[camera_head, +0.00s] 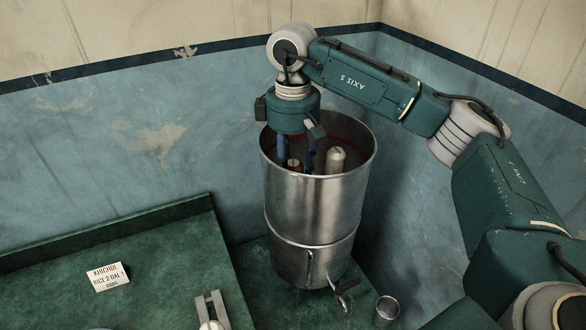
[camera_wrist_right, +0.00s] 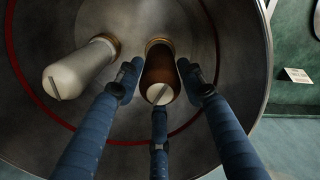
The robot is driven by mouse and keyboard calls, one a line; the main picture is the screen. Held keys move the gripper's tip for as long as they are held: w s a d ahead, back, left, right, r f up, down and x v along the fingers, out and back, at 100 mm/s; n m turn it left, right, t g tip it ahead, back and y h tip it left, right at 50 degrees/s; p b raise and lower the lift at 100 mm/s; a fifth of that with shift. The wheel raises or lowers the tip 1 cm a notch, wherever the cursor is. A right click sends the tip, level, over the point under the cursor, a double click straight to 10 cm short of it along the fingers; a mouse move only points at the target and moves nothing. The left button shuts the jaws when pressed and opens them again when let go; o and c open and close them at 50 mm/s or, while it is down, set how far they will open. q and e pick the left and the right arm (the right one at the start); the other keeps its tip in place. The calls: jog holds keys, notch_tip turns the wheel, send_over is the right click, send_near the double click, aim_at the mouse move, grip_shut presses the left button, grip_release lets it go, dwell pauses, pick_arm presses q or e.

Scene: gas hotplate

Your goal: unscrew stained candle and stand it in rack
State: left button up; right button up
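The stained candle (camera_wrist_right: 160,76) is a brown cylinder with a pale, slotted end cap, standing on the floor of the steel vessel (camera_head: 313,205). It shows brown between my fingers in the head view (camera_head: 294,163). My right gripper (camera_wrist_right: 159,84) reaches down into the vessel with blue fingers around the stained candle. The side fingertips lie close to its sides; whether they press on it I cannot tell. A cleaner, cream candle (camera_wrist_right: 78,68) stands to the left in the wrist view and to the right in the head view (camera_head: 336,160). My left gripper is not in view.
The vessel's tall wall surrounds my right gripper. A tap (camera_head: 342,288) sticks out at its lower front, with a small metal cup (camera_head: 387,308) nearby. A grey upright frame (camera_head: 217,303) with a white dome shows at the bottom edge. A printed card (camera_head: 108,277) stands on the green counter.

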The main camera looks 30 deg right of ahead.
jog(key=o, duration=0.4)
jog(key=shift+c, duration=0.2)
jog(key=m, duration=1.5)
jog(key=shift+m, duration=0.3)
jog(key=c, duration=1.3)
jog(key=n, duration=0.4)
jog(key=shift+n, duration=0.7)
